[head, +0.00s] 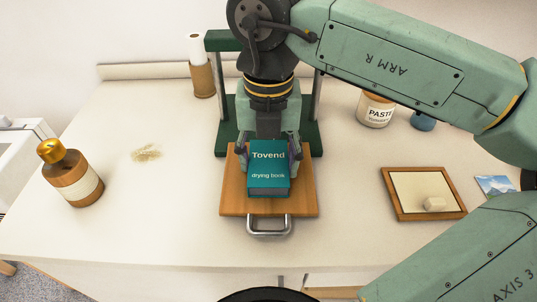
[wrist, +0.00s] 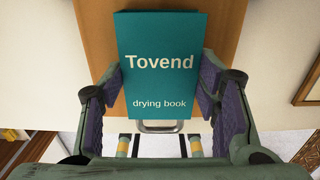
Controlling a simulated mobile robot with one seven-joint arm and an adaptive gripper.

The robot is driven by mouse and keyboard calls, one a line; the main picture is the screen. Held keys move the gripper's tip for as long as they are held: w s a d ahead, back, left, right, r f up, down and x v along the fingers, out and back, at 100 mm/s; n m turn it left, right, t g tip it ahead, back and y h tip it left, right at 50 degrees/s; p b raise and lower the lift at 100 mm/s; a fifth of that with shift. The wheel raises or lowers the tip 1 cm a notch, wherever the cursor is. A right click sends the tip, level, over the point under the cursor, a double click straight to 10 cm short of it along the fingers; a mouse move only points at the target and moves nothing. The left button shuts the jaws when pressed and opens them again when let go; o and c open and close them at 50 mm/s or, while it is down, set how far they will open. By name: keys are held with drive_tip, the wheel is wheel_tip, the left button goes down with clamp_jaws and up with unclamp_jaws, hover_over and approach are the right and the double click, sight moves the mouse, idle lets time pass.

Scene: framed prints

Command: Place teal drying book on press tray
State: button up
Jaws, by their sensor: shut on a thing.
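The teal drying book (head: 268,181), labelled "Tovend", is over the wooden press tray (head: 233,196) in the head view. My gripper (head: 268,155) is shut on it, with one finger at each side edge. In the wrist view the book (wrist: 160,75) lies between the purple finger pads of my gripper (wrist: 160,95), over the tray's wood (wrist: 98,35). The tray has a metal handle (head: 268,228) at its front. I cannot tell whether the book's underside touches the tray.
A green press frame (head: 226,125) stands behind the tray. An amber bottle (head: 72,178) is at left, a paste jar (head: 375,110) at back right. A wooden framed panel (head: 410,185) with a small block (head: 435,203) lies right. Table between bottle and tray is mostly clear.

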sight(269, 162)
drive_tip(key=o, duration=1.5)
drive_tip(key=shift+r+p, duration=0.25)
drive_tip(key=shift+p, duration=0.1)
wheel_tip(269, 162, up, 12)
drive_tip(key=b, duration=0.1)
drive_tip(key=shift+f, duration=0.1)
